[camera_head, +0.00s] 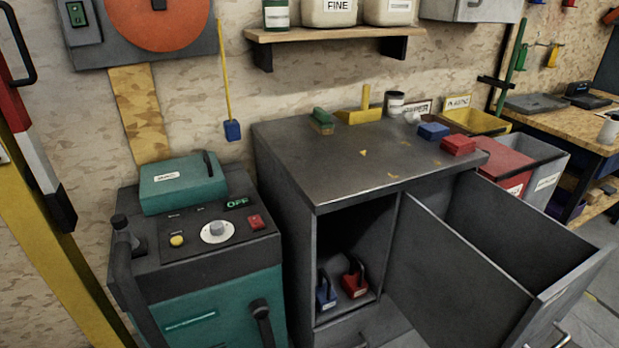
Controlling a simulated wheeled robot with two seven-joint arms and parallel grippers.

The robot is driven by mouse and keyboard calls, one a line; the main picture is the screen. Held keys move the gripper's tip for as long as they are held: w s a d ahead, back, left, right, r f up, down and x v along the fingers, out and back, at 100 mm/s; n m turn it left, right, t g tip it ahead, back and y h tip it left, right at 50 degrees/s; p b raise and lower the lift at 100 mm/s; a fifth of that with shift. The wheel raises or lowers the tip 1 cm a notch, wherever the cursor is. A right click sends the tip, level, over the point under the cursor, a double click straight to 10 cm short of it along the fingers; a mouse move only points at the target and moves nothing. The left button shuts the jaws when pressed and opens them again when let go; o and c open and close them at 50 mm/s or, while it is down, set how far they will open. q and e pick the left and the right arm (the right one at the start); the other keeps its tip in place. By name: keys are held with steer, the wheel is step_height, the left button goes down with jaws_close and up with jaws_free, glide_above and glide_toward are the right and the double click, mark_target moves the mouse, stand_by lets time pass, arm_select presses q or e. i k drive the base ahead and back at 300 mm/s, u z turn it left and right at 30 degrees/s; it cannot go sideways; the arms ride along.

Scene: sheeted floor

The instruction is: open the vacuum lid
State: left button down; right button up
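The vacuum (212,300) is a teal and dark grey boxy machine standing at the lower left. Its teal lid (183,183) has a white label and a dark upright handle (208,164) at its right end. The lid looks shut, lying flat on the machine's top. A panel in front of it holds a grey dial (215,231), a yellow button (176,240), a red switch (256,222) and a small display reading OFF. A dark hose-like part (130,285) runs down the left side. Neither of my grippers is in view.
A dark grey cabinet (285,200) stands close on the vacuum's right, with an open compartment holding blue and red tools. An open drawer or door (575,290) juts out at lower right. A yellow post (45,250) with a red, white and black piece stands at left.

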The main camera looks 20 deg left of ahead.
mark_target(168, 186)
steer(key=u, duration=1.55)
steer(key=k, duration=0.5)
steer(key=u, duration=0.85)
steer(key=i, duration=0.85)
steer(key=z, duration=0.05)
